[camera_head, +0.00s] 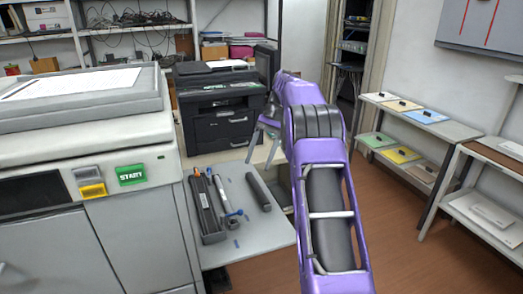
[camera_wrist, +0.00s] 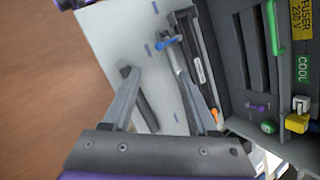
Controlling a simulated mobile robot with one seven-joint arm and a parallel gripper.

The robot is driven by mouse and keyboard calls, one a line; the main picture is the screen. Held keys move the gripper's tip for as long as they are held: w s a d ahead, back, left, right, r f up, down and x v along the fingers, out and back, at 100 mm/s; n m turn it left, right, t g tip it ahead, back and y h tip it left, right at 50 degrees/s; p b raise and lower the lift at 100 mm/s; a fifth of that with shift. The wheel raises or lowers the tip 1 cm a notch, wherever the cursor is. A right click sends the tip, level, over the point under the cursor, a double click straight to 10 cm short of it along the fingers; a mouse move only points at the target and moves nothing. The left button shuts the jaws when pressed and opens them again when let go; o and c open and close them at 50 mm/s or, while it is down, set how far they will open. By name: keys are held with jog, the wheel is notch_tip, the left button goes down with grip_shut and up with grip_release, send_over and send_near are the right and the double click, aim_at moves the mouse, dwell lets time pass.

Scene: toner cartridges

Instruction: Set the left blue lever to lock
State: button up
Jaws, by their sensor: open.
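My gripper (camera_head: 262,146) is open and empty above the grey table. Its two fingers also show apart in the wrist view (camera_wrist: 157,80), pointing toward the tabletop. A blue piece (camera_head: 236,213) sits at the near end of a slim grey part on the table. It shows beyond the fingertips in the wrist view (camera_wrist: 164,43), apart from them. I cannot tell whether this piece is a lever. No pair of blue levers stands out, and no lock marking is readable.
The table (camera_head: 265,228) bears a black tray (camera_head: 206,222) and a dark cylinder (camera_head: 259,190). A copier (camera_head: 130,235) stands left, a black printer (camera_head: 220,115) behind. The wrist view shows a dark panel with a green lever (camera_wrist: 271,28) and a yellow piece (camera_wrist: 297,123).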

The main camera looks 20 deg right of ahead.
jog(key=shift+v, duration=1.05)
jog(key=shift+a, duration=0.1)
